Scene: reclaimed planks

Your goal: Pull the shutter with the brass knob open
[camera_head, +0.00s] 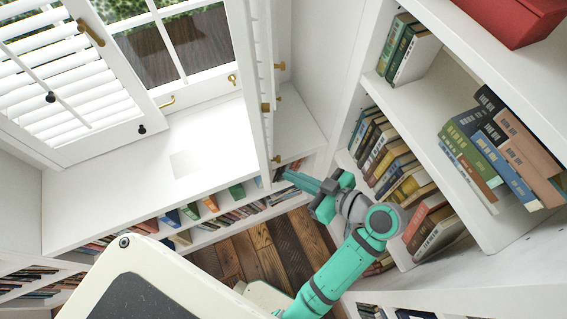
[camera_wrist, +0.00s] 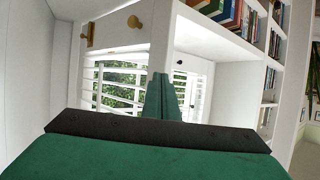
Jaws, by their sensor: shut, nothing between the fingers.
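The shutter with brass fittings (camera_head: 257,75) is seen nearly edge-on in the head view, standing out from the window over the white sill. A small brass knob (camera_head: 277,158) is at its lower end. My gripper (camera_head: 287,175) is shut and empty just below that knob, its teal fingers pointing left; I cannot tell whether it touches the shutter. In the wrist view, my shut fingers (camera_wrist: 161,96) point toward louvred shutters, and a round brass knob (camera_wrist: 134,21) shows above them, apart from them.
Bookshelves (camera_head: 462,165) stand close on the right of my arm. The white sill (camera_head: 110,190) is mostly clear, with books on shelves below.

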